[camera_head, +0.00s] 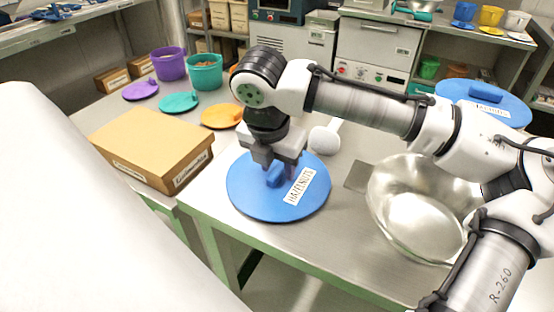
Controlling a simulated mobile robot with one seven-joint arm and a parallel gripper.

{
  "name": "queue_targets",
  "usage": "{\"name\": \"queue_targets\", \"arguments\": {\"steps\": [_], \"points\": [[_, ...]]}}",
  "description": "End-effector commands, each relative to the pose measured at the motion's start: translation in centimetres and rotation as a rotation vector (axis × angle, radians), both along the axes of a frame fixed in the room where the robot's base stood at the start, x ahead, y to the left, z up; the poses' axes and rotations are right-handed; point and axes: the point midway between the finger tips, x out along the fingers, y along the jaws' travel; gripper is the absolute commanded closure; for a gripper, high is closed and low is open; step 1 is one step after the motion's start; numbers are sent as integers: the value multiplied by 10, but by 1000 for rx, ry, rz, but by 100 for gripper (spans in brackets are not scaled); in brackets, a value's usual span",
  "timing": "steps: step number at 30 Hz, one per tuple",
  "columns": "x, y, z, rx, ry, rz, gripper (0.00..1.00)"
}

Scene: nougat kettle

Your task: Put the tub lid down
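The tub lid is a round blue disc (252,202) with a raised handle and a white label reading HAZELNUTS. It is near the front left edge of the steel table; I cannot tell whether it rests on the tabletop or is just above it. My gripper (274,174) points down over the lid's middle, with its fingers at the blue handle. The fingers partly hide the handle, so the grip itself is not clear to see.
A steel bowl (412,215) stands to the right on the table (330,235). A cardboard box (150,150) is at left. Behind it are orange (220,116), teal (179,104) and purple (140,91) lids and tubs. Another blue lid (478,98) is at back right.

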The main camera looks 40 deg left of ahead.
Motion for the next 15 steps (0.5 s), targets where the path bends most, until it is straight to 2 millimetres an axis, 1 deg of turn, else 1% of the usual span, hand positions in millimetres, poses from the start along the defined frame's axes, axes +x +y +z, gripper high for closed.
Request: {"name": "queue_targets", "arguments": {"steps": [5, 8, 11, 15], "points": [[0, 0, 3, 1, -2, -1, 61], [-2, 0, 13, 3, -1, 1, 61], [-7, -1, 31, 3, 0, 2, 61], [-14, -2, 63, 3, -1, 2, 61]]}}
